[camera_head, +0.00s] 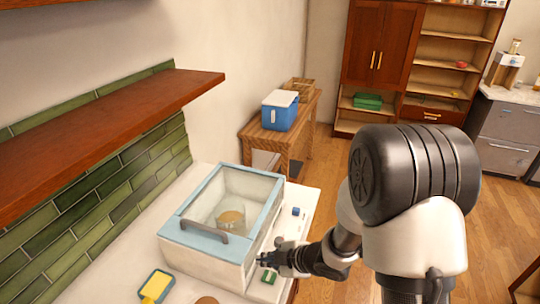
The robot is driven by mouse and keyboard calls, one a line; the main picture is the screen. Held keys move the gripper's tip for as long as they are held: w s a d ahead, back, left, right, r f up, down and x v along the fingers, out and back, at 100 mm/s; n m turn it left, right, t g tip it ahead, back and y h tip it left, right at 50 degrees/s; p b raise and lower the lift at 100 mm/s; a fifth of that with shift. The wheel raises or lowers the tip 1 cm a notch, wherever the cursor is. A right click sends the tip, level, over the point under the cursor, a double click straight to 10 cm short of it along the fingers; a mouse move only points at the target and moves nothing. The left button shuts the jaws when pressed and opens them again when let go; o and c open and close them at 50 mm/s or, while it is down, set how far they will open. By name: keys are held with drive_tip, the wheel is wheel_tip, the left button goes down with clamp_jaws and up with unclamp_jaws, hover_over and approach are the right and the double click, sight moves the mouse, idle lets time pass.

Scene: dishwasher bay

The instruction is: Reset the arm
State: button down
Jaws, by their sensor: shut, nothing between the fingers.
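My arm reaches in from the lower right of the head view. My gripper (264,259) is at its left end, small in the picture, with its fingers shut and nothing between them. It is close to the front right side of a white box-shaped dishwasher (205,258) with a pale blue frame, a clear top and a dark handle. A round tan item shows inside the dishwasher (231,217). I cannot tell whether the gripper touches the dishwasher's side.
The white counter (305,202) holds a yellow sponge in a blue tray (155,286), a green item (268,277) and a small blue item (295,211). A wooden shelf (110,125) overhangs at left. A blue cooler (279,114) stands on a wooden table behind. Open floor lies at right.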

drive_tip(key=w+d+r+m+t+h+b, duration=0.25)
drive_tip(key=d+r+m+h, duration=0.2)
drive_tip(key=d+r, duration=0.35)
drive_tip(key=s+d+r+m+h+b, duration=0.1)
drive_tip(key=s+d+r+m+h, duration=0.3)
drive_tip(key=s+d+r+m, duration=0.4)
drive_tip(key=s+a+m+g+y+b, duration=0.1)
drive_tip(key=s+m+g+b, duration=0.2)
drive_tip(key=s, duration=1.6)
drive_tip(key=m, duration=0.4)
drive_tip(key=shift+s+r, duration=0.25)
drive_tip(key=shift+a+g, duration=0.1)
drive_tip(key=shift+g, duration=0.15)
